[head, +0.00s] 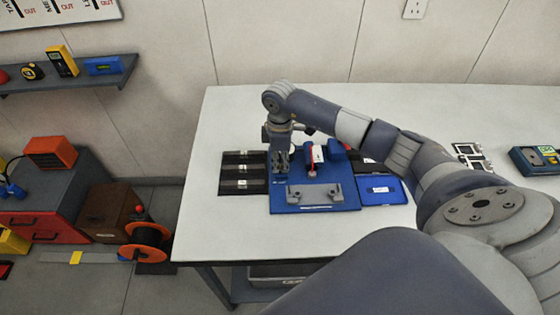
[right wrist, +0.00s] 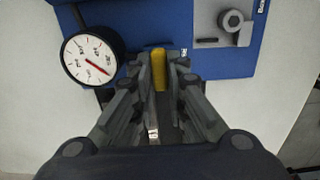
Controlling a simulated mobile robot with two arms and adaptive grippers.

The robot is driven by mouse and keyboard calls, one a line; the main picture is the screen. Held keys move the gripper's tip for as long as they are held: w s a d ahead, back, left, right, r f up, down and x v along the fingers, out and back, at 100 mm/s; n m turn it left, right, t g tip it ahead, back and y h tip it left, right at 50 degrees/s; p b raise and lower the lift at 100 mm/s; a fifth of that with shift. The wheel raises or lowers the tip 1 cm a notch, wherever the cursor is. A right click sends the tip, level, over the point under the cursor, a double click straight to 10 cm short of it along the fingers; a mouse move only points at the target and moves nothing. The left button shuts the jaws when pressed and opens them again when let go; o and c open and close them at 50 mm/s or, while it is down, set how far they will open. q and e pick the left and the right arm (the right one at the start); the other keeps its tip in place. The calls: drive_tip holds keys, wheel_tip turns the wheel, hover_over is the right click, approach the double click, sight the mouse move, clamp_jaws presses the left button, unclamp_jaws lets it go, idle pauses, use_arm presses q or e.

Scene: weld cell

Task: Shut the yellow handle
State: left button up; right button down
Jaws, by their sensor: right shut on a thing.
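The yellow handle (right wrist: 158,68) shows in the right wrist view as a short upright bar between the fingertips of my right gripper (right wrist: 165,75). The fingers are closed on it from both sides. In the head view my right gripper (head: 281,162) points down over the left part of a blue fixture (head: 346,205), and the handle is hidden behind it. The fixture also shows in the right wrist view (right wrist: 160,22). A round white dial with a red needle (right wrist: 91,58) sits just left of the handle. My left gripper is not in view.
Grey brackets (head: 315,194) stand on the fixture's front part. Dark trays (head: 240,173) lie left of it and a blue tray (head: 382,190) right of it. The white table (head: 230,122) is clear behind the fixture. A blue device (head: 535,160) lies at far right.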

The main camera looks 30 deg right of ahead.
sight(280, 165)
drive_tip(key=shift+w+r, duration=0.1)
drive_tip(key=shift+r, duration=0.05)
drive_tip(key=c, duration=1.6)
unclamp_jaws()
wheel_tip(280, 165, up, 12)
